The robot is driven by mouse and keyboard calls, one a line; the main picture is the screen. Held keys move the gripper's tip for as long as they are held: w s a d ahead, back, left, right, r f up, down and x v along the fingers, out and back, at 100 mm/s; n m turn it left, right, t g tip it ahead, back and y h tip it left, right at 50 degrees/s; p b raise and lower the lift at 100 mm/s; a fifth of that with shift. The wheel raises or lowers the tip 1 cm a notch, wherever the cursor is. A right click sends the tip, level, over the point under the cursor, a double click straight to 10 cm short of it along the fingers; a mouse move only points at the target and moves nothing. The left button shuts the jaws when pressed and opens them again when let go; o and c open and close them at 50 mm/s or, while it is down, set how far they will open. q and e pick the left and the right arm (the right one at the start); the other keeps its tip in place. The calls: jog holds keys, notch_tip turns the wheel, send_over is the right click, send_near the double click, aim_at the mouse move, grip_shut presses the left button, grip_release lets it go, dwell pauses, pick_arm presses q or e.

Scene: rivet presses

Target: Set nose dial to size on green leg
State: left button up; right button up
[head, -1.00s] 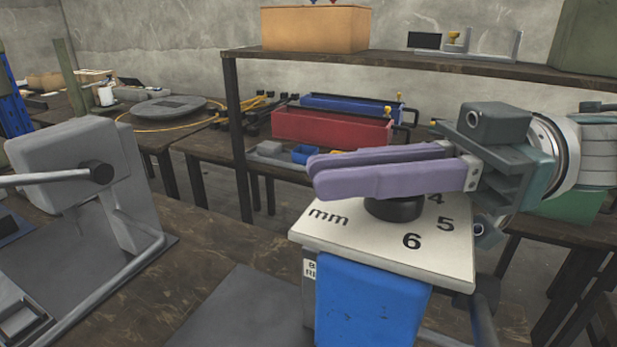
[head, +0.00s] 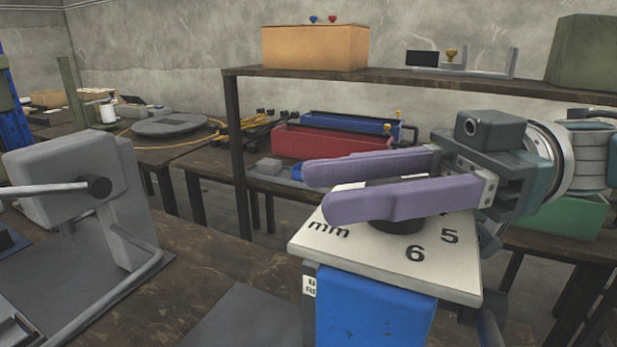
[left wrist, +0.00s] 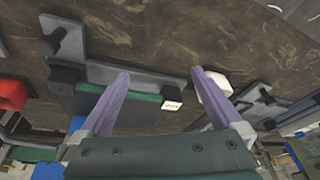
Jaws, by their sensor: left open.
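In the head view a blue press (head: 375,310) carries a white plate (head: 345,252) marked "mm", "5" and "6". A black round dial (head: 398,227) sits on the plate, partly hidden by my right gripper (head: 320,190). Its two purple fingers are spread, level above the dial, with nothing visible between them. Whether they touch the dial I cannot tell. In the left wrist view my left gripper (left wrist: 161,74) is open and empty. Beyond its fingers is a grey press with a green strip (left wrist: 146,97) and a small white label (left wrist: 172,105), too small to read.
A grey press with a lever (head: 75,180) stands at the left of the bench (head: 190,265). Behind are a red bin (head: 330,140), a blue bin (head: 350,122) and a shelf (head: 400,76) with an orange box (head: 315,47).

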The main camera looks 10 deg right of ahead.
aim_at(430, 176)
pick_arm(q)
notch_tip(430, 176, down, 3)
jog(key=b, duration=0.3)
jog(key=shift+f, duration=0.2)
pick_arm(e)
jog(key=d, duration=0.5)
jog(key=w+d, duration=0.1)
jog(key=d, duration=0.2)
jog(key=shift+d+f, duration=0.2)
jog(key=shift+d, duration=0.15)
pick_arm(q)
jog(key=shift+f+b, duration=0.1)
jog(key=shift+b, duration=0.25)
pick_arm(e)
jog(key=shift+d+r, duration=0.15)
jog(key=shift+d, duration=0.45)
